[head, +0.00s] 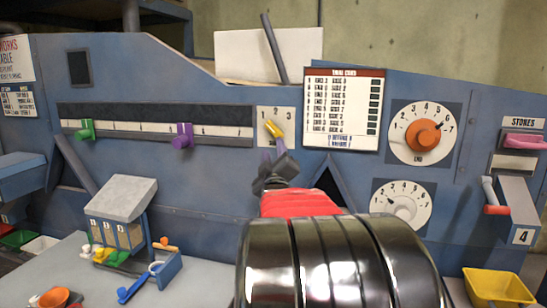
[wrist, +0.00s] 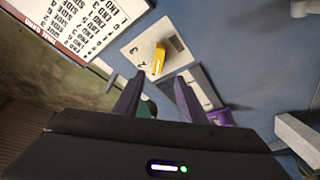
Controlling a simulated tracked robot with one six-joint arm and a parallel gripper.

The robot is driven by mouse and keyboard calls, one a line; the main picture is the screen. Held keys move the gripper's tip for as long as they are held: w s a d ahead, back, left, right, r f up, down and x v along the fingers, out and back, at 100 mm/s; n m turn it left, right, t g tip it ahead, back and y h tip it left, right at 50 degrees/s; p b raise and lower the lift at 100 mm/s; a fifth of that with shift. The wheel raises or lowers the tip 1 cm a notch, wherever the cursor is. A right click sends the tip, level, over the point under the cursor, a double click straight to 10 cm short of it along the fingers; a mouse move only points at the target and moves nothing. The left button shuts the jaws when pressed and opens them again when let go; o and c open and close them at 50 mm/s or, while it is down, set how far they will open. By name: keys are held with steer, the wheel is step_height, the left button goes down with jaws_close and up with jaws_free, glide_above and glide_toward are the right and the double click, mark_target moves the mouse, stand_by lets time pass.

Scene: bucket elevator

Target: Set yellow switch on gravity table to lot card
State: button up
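The yellow switch (head: 274,129) is a small lever on a white plate (head: 289,117) marked 1, 2, 3 on the blue gravity table. Its upper end leans left in the head view; I cannot tell surely which number it is set to. It also shows in the wrist view (wrist: 159,59). A printed card (head: 343,112) with a dark red header and rows of END and SIDE entries is right of the plate; its bottom lines are too small to read. My gripper (wrist: 157,82) is open and empty, its fingers just short of the switch, apart from it.
Left of the plate is a slotted scale with a green slider (head: 86,129) and a purple slider (head: 182,136). Right of the card are an orange dial (head: 424,136) and a white dial (head: 401,206). A dark rod (head: 274,48) stands above the plate.

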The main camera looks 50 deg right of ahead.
steer(key=shift+v, duration=1.1)
steer(key=shift+f, duration=0.15)
step_height(320, 180, down, 11)
steer(key=m+g+y, duration=0.3)
steer(key=y, duration=0.1)
steer(key=s+a+f+m+g+y, duration=0.15)
steer(key=a+f+y, duration=0.35)
steer(key=a+f, duration=0.6)
steer(key=s+a+n+g+y, duration=0.1)
steer(key=s+a, duration=0.3)
steer(key=a, duration=0.8)
steer(key=s+a+f+n+g+y, duration=0.1)
steer(key=s+a+n+y, duration=0.1)
steer(key=a, duration=1)
steer(key=s+a+n+g+y, duration=0.1)
steer(key=s+a+y, duration=0.3)
steer(key=a, duration=0.9)
steer(key=shift+s+f+n, duration=0.2)
steer(key=shift+s+n, duration=0.25)
steer(key=shift+s, duration=0.6)
